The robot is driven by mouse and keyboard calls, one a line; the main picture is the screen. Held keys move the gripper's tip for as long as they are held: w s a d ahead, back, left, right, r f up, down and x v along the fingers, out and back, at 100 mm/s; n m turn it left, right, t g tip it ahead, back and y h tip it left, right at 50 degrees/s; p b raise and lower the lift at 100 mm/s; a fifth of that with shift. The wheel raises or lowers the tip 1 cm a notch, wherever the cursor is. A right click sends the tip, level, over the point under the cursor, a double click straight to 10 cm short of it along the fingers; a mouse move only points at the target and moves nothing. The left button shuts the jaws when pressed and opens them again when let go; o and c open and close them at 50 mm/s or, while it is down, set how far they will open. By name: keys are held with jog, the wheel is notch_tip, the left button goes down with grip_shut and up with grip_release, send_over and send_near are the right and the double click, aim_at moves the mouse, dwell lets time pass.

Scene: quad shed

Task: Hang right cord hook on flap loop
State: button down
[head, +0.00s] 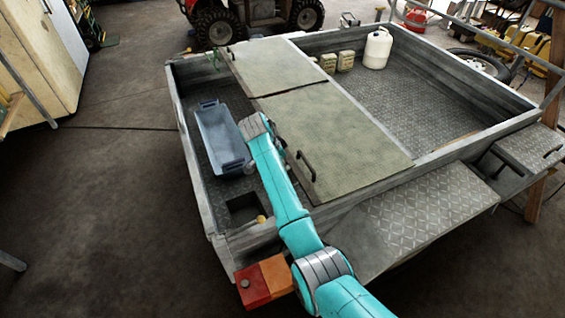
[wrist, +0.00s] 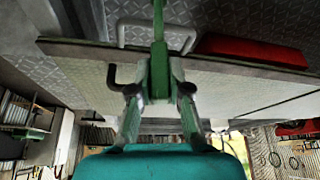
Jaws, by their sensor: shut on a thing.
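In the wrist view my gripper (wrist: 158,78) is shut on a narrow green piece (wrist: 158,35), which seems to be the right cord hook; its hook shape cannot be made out. A dark bent loop (wrist: 118,76) on the edge of the pale flap stands just left of the fingers, apparently not joined to the green piece. In the head view the grey-green flap (head: 330,128) lies across the trailer and bears a dark loop (head: 305,166) near its left edge. There my arm reaches to that edge, and the fingertips are hidden behind it.
A blue tub (head: 214,135) stands on the trailer floor left of the flap. A white canister (head: 377,48) and two small cans stand at the back. The trailer's side walls (head: 188,165) rise around the bed. A yellow knob (head: 262,219) sits on the near wall.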

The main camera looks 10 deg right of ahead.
jog(key=shift+f, duration=0.7)
jog(key=c, duration=1)
grip_release()
jog(key=shift+c, duration=0.2)
jog(key=shift+o, duration=0.3)
jog(key=shift+f, duration=0.1)
jog(key=o, duration=0.4)
jog(key=shift+r, duration=4.55)
jog(key=shift+s, duration=0.1)
